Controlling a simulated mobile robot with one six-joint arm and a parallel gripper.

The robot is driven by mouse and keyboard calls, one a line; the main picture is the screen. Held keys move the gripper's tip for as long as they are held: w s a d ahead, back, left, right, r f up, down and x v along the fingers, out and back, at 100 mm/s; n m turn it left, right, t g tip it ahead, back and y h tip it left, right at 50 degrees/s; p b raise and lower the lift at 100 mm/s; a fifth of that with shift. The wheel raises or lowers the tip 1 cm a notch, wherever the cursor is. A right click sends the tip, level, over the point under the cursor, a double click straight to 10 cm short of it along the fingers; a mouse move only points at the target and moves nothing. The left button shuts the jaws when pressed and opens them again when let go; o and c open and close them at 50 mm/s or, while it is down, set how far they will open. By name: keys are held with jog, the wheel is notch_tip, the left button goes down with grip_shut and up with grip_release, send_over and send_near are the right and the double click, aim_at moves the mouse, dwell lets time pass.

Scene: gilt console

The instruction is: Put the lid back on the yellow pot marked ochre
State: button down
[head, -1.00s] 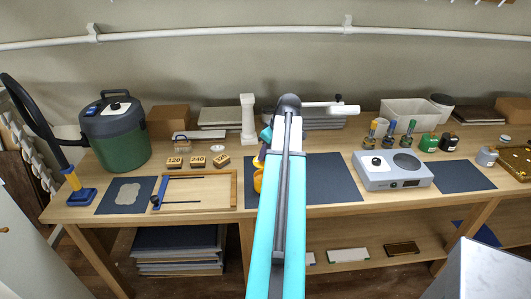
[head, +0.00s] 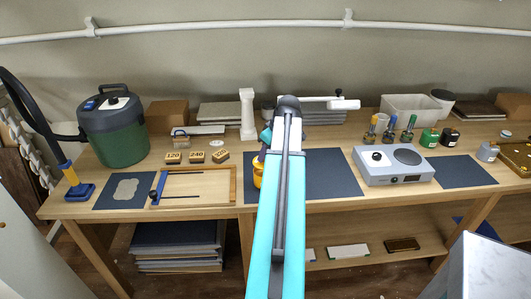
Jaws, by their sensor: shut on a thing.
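The yellow pot (head: 257,180) stands on the dark blue mat (head: 332,178) in the middle of the bench, near the mat's left edge. My arm hides most of it, and I cannot read its marking. My gripper (head: 262,154) is just above the pot, mostly hidden behind my arm. It is shut on the pot's lid, of which little shows. The lid is at the pot's top with no clear gap between them; I cannot tell if it is seated flat.
Left are a green canister (head: 118,128), numbered blocks (head: 197,156) and a wooden frame (head: 195,186). Right are a grey hotplate device (head: 393,168), several brush-topped jars, a green jar (head: 429,137) and a black jar (head: 449,137). A white column (head: 247,115) stands behind my gripper.

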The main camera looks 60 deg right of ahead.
jog(key=shift+f+b, duration=0.75)
jog(key=shift+f, duration=0.95)
jog(key=shift+f, duration=0.2)
dwell(1.6)
jog(key=c, duration=1)
grip_release()
jog(key=shift+r, duration=0.15)
jog(key=shift+r+p, duration=2.05)
jog(key=shift+r, duration=1.3)
jog(key=shift+c, duration=0.2)
grip_shut()
